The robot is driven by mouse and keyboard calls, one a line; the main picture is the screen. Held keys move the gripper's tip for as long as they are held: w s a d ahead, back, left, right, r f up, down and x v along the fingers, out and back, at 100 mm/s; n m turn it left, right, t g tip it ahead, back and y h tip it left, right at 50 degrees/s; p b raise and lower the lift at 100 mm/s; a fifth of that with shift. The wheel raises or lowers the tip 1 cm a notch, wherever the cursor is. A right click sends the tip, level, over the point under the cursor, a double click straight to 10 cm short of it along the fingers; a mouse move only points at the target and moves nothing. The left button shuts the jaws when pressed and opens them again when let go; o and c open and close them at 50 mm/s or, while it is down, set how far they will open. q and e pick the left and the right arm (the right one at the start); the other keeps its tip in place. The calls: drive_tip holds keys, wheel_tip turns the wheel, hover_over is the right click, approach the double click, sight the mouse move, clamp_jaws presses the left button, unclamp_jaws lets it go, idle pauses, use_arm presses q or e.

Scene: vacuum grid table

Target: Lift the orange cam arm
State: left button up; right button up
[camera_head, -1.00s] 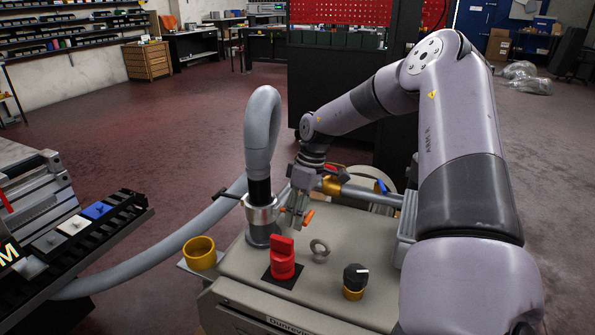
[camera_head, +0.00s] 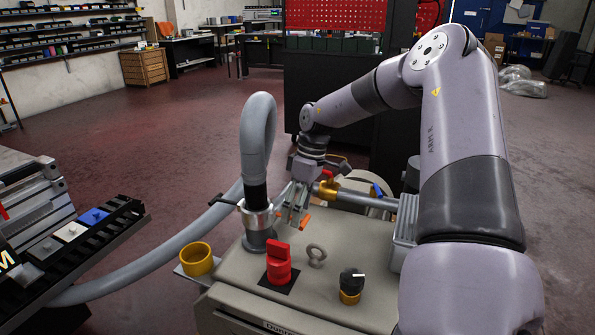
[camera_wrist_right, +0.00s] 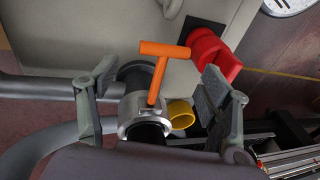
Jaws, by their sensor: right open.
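The orange cam arm (camera_wrist_right: 160,69) is a T-shaped handle on the silver collar (camera_wrist_right: 138,108) of the hose coupling. In the head view, part of the orange cam arm (camera_head: 306,221) shows just right of my right gripper (camera_head: 293,214), beside the silver coupling (camera_head: 257,219). My right gripper is open. In the right wrist view, the fingers of my right gripper (camera_wrist_right: 157,82) stand on either side of the cam arm, with gaps on both sides. Whether they are level with it in depth is hard to tell. My left gripper is not in view.
A red switch (camera_head: 278,265), a metal ring (camera_head: 316,254) and a black knob (camera_head: 351,282) stand on the grey cabinet top. The red switch shows close to the right finger in the wrist view. A yellow cup (camera_head: 197,258) sits beside the cabinet. A grey hose (camera_head: 258,130) rises from the coupling.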

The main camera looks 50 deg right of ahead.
drive_tip(key=v, duration=0.8)
drive_tip(key=shift+s+r, duration=0.2)
drive_tip(key=shift+r, duration=0.15)
drive_tip(key=shift+f, duration=0.15)
